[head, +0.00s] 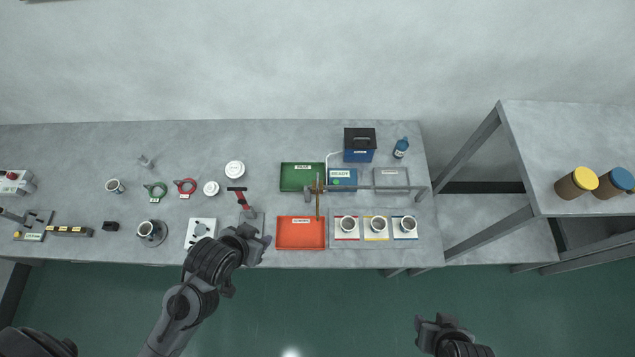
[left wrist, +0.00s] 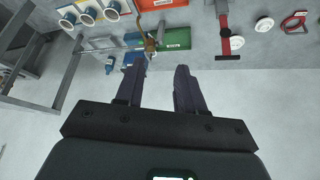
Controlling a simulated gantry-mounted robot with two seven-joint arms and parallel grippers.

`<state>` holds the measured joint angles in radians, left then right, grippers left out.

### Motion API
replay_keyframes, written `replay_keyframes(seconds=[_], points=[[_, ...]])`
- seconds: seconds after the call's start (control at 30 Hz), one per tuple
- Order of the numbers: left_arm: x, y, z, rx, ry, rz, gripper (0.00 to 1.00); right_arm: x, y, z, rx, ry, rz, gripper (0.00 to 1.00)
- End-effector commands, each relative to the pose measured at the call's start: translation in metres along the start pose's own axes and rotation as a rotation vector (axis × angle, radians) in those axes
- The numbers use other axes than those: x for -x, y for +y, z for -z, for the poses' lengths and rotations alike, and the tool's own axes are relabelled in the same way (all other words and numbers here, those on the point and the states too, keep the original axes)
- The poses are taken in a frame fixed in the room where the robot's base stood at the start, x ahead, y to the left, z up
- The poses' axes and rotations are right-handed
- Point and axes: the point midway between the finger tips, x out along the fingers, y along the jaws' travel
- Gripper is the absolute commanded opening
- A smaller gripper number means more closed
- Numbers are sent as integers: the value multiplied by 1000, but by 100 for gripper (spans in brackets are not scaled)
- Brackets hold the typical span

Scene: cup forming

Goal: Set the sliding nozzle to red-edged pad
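The brass-coloured sliding nozzle (head: 318,190) sits at the left end of a grey rail, level with the gap between the green and orange trays. It also shows in the left wrist view (left wrist: 150,43), beyond my fingertips. The red-edged pad (head: 346,239) lies right of and nearer than the nozzle, with a white cup (head: 348,224) on it. My left gripper (head: 259,241) is open and empty, left of the orange tray, apart from the nozzle; its spread fingers show in the left wrist view (left wrist: 158,74). My right gripper (head: 436,321) is over the floor in front of the table; its opening is unclear.
A yellow-edged pad (head: 376,239) and a blue-edged pad (head: 405,238) hold cups right of the red one. An orange tray (head: 301,245), green tray (head: 289,178) and red-handled press (head: 237,190) stand near. A dark blue box (head: 359,155) stands behind the rail.

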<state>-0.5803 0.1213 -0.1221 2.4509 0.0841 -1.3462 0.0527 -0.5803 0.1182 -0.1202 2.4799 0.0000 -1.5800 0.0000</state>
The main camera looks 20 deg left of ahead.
Motion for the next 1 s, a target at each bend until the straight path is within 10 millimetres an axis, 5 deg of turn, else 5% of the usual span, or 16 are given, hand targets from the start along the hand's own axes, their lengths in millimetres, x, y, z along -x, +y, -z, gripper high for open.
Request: replay_keyframes(seconds=[0.23, 0.5, 0.8, 1.0], points=[[-95, -8, 14, 315, 320, 63, 38, -24, -1, -7, 0, 4, 0, 43], [-223, -2, 9, 457, 757, 254, 38, -117, -4, -38, 1, -3, -1, 43], [-299, 42, 23, 378, 988, 326, 38, -200, -6, -65, 2, -4, -2, 43], [-313, 63, 51, 370, 1052, 282, 38, -227, -7, -73, 2, -3, -2, 43]])
